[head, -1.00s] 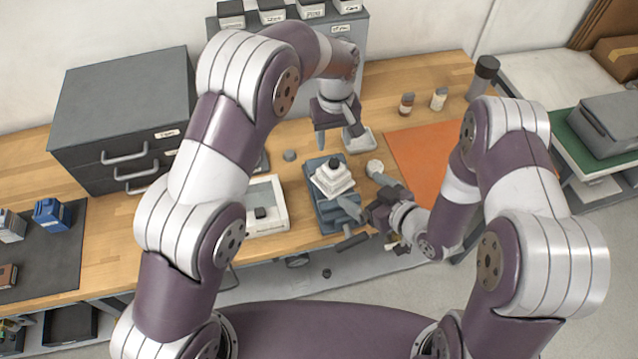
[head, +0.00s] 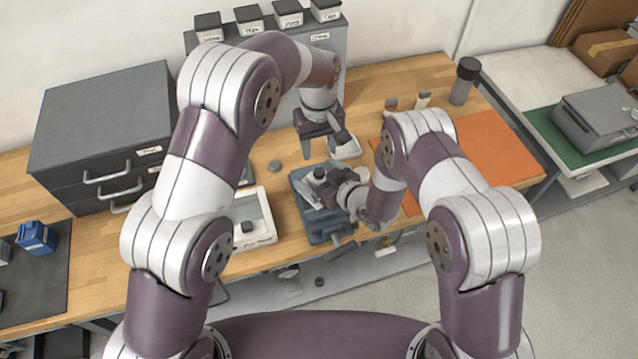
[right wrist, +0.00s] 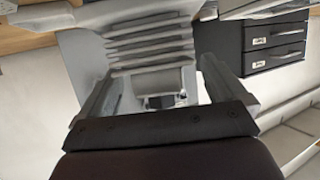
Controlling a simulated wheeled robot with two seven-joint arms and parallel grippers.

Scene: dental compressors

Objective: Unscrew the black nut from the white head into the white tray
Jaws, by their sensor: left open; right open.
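The white head (right wrist: 150,50), with stacked ribs, sits in a blue-grey vise (head: 303,178) on the bench. My right arm covers much of the head in the head view. The black nut (head: 319,172) is on top of the head. A dark piece, apparently the nut (right wrist: 160,101), shows between the right fingers in the right wrist view. My right gripper (right wrist: 160,95) is open, one finger on each side of the head's top; contact cannot be told. My left gripper (head: 323,143) is open and empty behind the vise. The white tray (head: 264,240) is left of the vise, holding a small dark block.
A grey drawer cabinet (head: 105,135) stands at the left. An orange mat (head: 490,145) lies at the right, with small bottles (head: 423,99) and a dark cylinder (head: 464,80) behind it. A small grey knob (head: 274,166) lies behind the tray.

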